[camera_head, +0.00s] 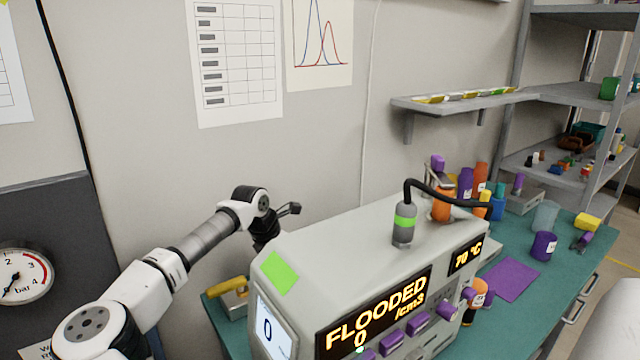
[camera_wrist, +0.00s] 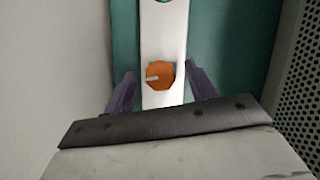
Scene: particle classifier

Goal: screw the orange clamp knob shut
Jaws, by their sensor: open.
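The orange clamp knob (camera_wrist: 160,75) shows in the wrist view as a faceted orange disc with a pale mark on its left side. It sits on a white strip (camera_wrist: 162,32) running over the teal bench. My gripper (camera_wrist: 160,71) is open, with one purple-grey finger on each side of the knob and a visible gap to both. I cannot tell the height of the fingertips above it. In the head view, my gripper's fingers and the knob are hidden behind the grey instrument (camera_head: 350,265), where my wrist reaches down.
A perforated grey panel (camera_wrist: 300,90) stands to the right in the wrist view, and a pale wall (camera_wrist: 60,70) to the left. In the head view a yellow-handled item (camera_head: 228,286) lies left of the instrument, whose display reads "FLOODED". Bottles and cups crowd the teal bench (camera_head: 562,268) at right.

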